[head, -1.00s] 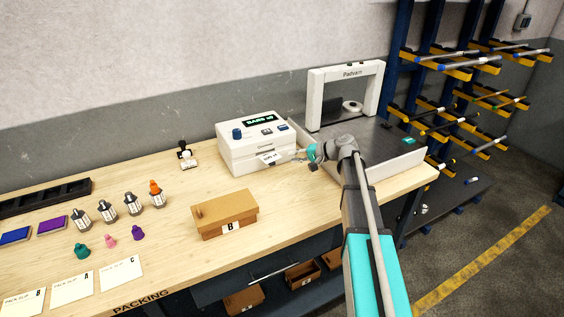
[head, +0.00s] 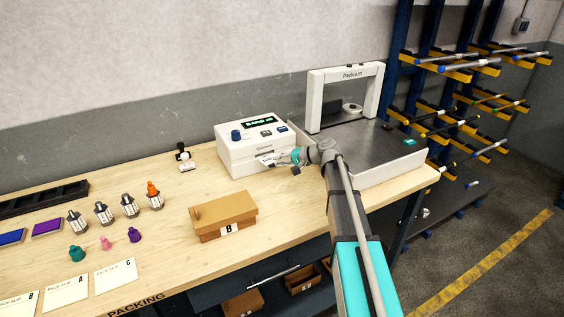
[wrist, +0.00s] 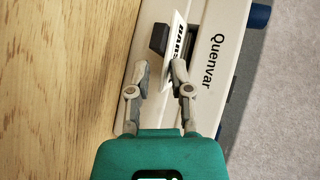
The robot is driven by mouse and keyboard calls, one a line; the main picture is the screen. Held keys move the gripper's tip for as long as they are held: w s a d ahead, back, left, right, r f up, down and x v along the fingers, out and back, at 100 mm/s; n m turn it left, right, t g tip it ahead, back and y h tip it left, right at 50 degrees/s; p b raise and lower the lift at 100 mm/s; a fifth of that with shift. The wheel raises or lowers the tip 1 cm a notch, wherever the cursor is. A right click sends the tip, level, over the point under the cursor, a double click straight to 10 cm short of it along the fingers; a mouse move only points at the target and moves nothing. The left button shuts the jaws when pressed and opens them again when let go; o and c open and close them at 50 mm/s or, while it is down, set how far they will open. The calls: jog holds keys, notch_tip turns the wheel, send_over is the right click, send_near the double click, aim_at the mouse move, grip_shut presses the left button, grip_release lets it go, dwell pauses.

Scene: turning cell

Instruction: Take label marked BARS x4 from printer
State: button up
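The white label printer (head: 240,152) stands on the bench with a lit green display. In the wrist view its front (wrist: 205,95) carries the name Quenvar. A white label (wrist: 175,48) with bold black print, of which "BARS" can be partly read, sticks out of the dark slot; its lower end lies between my fingers. My gripper (wrist: 159,75) is at the slot with its fingers apart on both sides of the label; the right finger is close to or touching its edge. In the head view my gripper (head: 278,161) covers part of the label.
A grey-topped machine marked Padvarn (head: 375,150) stands right of the printer. A cardboard box marked B (head: 224,214) sits on the bench in front. A stamp (head: 185,158) and several bottles (head: 128,206) are to the left.

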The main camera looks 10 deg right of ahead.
jog(key=shift+c, duration=0.2)
grip_shut()
jog(key=shift+s, duration=0.1)
jog(key=shift+r, duration=0.15)
jog(key=shift+r+p, duration=1.15)
jog(key=shift+p, duration=0.15)
jog(key=p+v, duration=0.5)
jog(key=v, duration=0.9)
jog(key=shift+s+d+f, duration=0.2)
jog(key=shift+d+f, duration=0.1)
jog(key=shift+d, duration=0.15)
